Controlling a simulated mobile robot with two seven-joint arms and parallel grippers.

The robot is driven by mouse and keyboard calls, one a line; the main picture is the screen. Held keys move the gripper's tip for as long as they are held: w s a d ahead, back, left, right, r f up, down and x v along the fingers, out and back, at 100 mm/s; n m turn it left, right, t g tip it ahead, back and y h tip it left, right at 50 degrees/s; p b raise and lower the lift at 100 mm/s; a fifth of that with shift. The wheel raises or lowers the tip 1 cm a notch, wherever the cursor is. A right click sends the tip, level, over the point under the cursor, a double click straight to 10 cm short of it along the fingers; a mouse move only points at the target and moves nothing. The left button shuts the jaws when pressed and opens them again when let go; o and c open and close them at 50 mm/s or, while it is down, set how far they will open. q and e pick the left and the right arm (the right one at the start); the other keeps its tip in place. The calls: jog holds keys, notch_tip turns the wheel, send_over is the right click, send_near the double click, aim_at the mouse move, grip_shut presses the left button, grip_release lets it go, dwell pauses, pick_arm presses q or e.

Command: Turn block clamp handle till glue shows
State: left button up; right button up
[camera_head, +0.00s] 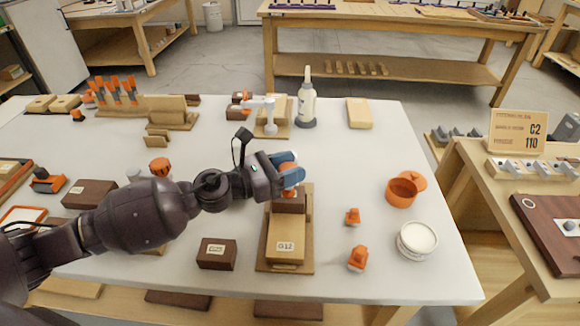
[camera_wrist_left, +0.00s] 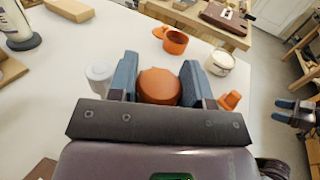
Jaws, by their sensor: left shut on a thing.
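The block clamp is a wooden base (camera_head: 264,262) with a light block labelled G12 (camera_head: 286,246) and a darker brown block (camera_head: 289,204) behind it. Its round orange handle (camera_wrist_left: 159,86) sits between the blue fingers of my left gripper (camera_head: 288,172), which is shut on it. The left wrist view shows a finger on each side of the handle. The fingers hide part of the handle in the head view. I cannot make out glue at the joint. My right gripper (camera_wrist_left: 290,110) shows only in the left wrist view, at the right edge, with its fingers apart and empty.
A brown block (camera_head: 217,254) lies left of the clamp. Small orange pieces (camera_head: 358,259), a white round tub (camera_head: 417,240) and an orange pot (camera_head: 402,190) stand to the right. A white bottle (camera_head: 307,103) and a white-topped fixture (camera_head: 270,118) stand behind. The table's right back is fairly clear.

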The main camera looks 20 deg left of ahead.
pick_arm(q)
jog(key=shift+r, duration=0.1)
jog(key=o, duration=0.9)
jog(key=shift+o, duration=0.2)
pick_arm(e)
jog(key=shift+s+a+f, duration=0.1)
jog(key=shift+f, duration=0.15)
pick_arm(q)
jog(key=b+v, duration=0.1)
jog(key=v, duration=0.9)
jog(key=shift+s+a, duration=0.25)
jog(key=shift+s, duration=0.05)
pick_arm(e)
jog(key=shift+f, duration=0.5)
jog(key=shift+s, duration=0.1)
